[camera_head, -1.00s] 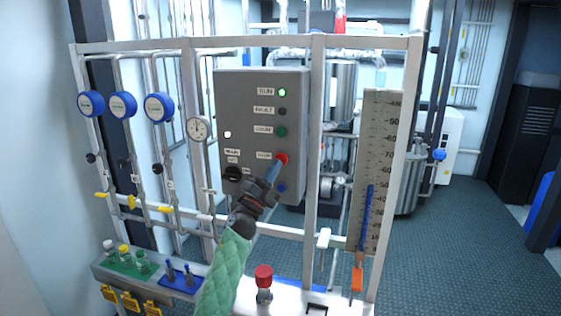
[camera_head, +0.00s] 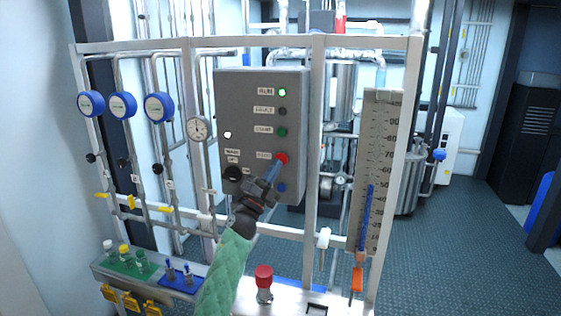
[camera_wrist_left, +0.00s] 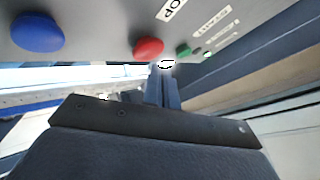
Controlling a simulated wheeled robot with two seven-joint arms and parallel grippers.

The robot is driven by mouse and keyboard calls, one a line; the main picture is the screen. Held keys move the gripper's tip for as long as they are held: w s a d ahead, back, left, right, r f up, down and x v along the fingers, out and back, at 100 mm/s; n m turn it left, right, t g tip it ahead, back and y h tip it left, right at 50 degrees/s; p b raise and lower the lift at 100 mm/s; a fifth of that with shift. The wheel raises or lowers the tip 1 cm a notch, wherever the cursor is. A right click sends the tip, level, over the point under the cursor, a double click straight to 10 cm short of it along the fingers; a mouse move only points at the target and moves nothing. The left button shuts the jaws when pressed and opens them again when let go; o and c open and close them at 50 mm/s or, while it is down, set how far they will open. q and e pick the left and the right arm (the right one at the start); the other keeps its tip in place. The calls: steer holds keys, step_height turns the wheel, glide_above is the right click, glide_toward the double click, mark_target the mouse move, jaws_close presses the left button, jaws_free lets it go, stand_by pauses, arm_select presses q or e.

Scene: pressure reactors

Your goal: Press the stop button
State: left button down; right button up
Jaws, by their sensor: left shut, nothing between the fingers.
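The red stop button (camera_head: 282,158) sits on the grey control panel (camera_head: 240,100), below the green start button (camera_head: 282,132) and above a blue button (camera_head: 281,188). My left gripper (camera_head: 274,169) is shut and empty, its fingertips just below and beside the red button in the head view. In the left wrist view the red button (camera_wrist_left: 148,47) is close to the fingertips (camera_wrist_left: 164,68), and part of the "STOP" label shows. I cannot tell whether the tips touch the button. My right gripper is not in view.
A black knob (camera_head: 232,173) is on the panel's lower left. A white frame post (camera_head: 314,150) stands right of the panel. A red-capped fitting (camera_head: 264,276) and vials (camera_head: 124,252) are on the ledge below. The floor at right is clear.

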arm_select(q)
steer(key=shift+w+d, duration=0.1)
steer(key=shift+w, duration=0.1)
steer(key=shift+w, duration=0.2)
stand_by(0.3)
steer(key=shift+w+d+b, duration=0.2)
steer(key=shift+w+b, duration=0.25)
steer(key=shift+b, duration=0.1)
stand_by(0.6)
steer(key=shift+s, duration=0.1)
steer(key=shift+s+a+p, duration=0.3)
steer(key=shift+s+p, duration=0.05)
steer(key=shift+s, duration=0.45)
